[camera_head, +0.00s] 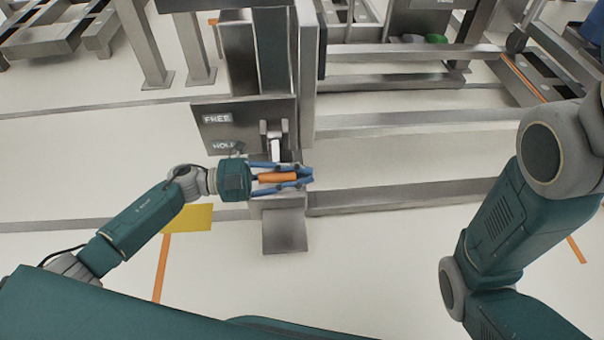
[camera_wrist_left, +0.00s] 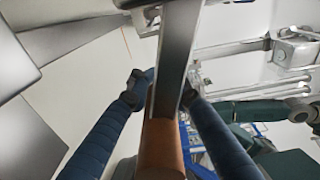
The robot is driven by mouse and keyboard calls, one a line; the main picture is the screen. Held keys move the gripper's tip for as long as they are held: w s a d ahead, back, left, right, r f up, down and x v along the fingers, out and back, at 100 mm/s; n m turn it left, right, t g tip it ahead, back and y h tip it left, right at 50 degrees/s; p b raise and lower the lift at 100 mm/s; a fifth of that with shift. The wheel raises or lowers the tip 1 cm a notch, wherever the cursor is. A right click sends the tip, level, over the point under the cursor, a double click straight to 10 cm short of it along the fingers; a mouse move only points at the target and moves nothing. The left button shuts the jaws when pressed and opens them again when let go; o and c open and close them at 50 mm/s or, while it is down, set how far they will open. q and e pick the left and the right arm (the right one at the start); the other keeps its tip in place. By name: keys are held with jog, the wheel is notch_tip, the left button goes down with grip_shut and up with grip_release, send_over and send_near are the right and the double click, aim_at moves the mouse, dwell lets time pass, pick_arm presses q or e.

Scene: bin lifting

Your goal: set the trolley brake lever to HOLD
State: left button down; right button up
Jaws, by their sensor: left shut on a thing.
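The trolley brake lever has an orange grip (camera_head: 278,178) and a pale metal arm (camera_head: 276,148) that comes from a slotted bracket. My left gripper (camera_head: 300,178) is shut on the orange grip, with its blue fingers on both sides. In the left wrist view the orange-brown grip (camera_wrist_left: 162,150) lies between the fingers, and the grey lever bar (camera_wrist_left: 178,60) runs up from it. A grey plate (camera_head: 240,108) beside the lever carries a FREE label (camera_head: 216,118) above a HOLD label (camera_head: 223,146). The grip is low, below the HOLD label's level. My right gripper is out of view.
A metal column (camera_head: 272,50) stands behind the lever. A grey pedal-like plate (camera_head: 285,232) is below the grip, and a yellow patch (camera_head: 190,218) is on the floor to the left. Metal rails (camera_head: 400,196) run to the right. The pale floor in front is mostly clear.

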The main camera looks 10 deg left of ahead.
pick_arm(q)
jog(key=shift+w+a+f+b, duration=0.1)
jog(key=shift+w+f+b, duration=0.2)
jog(key=shift+f, duration=0.35)
jog(key=shift+a+f, duration=0.1)
jog(key=c, duration=1.5)
grip_release()
jog(key=shift+c, duration=0.2)
jog(key=v, duration=1.2)
